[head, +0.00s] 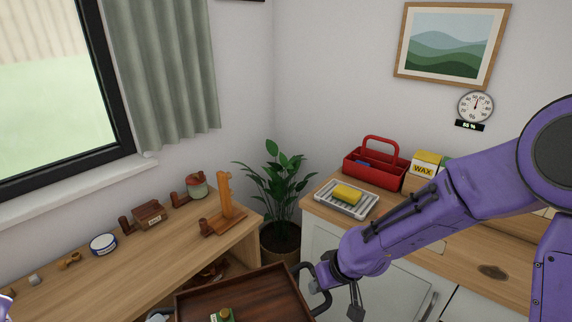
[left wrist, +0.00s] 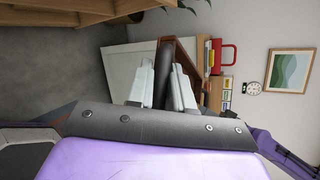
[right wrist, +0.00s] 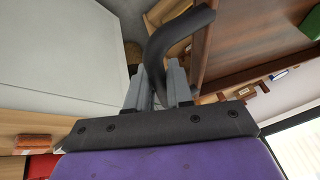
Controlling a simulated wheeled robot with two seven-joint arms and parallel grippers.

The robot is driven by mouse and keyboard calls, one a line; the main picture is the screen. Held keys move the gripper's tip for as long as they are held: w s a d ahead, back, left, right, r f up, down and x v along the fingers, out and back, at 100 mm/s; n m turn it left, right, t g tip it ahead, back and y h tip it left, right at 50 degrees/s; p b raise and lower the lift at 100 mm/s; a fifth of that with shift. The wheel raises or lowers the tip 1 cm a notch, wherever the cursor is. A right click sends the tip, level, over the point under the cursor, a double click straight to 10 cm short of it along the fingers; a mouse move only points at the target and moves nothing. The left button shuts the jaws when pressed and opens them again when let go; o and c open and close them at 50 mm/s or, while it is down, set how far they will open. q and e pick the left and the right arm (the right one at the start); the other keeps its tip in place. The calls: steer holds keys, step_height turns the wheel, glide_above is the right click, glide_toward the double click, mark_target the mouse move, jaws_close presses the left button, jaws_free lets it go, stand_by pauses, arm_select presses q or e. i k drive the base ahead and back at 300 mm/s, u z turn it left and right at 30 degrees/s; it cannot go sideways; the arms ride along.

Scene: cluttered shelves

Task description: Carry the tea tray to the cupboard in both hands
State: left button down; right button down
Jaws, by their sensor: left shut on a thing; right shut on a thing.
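The brown wooden tea tray (head: 240,285) is at the bottom middle of the head view, cut off by the frame edge. A small green and tan item (head: 222,315) stands on it. My right gripper (head: 318,284) is shut on the tray's dark right handle, which also shows in the right wrist view (right wrist: 178,38). My left gripper (left wrist: 160,85) is shut on the dark left handle (left wrist: 165,62) in the left wrist view. In the head view the left hand is mostly out of frame. A white-fronted cupboard (head: 388,262) with a wooden top stands at right.
A wooden bench (head: 75,285) at left holds several small items. A potted plant (head: 280,190) fills the corner between.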

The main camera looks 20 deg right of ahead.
mark_target(471, 248)
steer(key=z, duration=0.75)
steer(key=i, duration=0.45)
steer(key=z, duration=1.35)
steer(key=i, duration=1)
steer(key=u, duration=0.05)
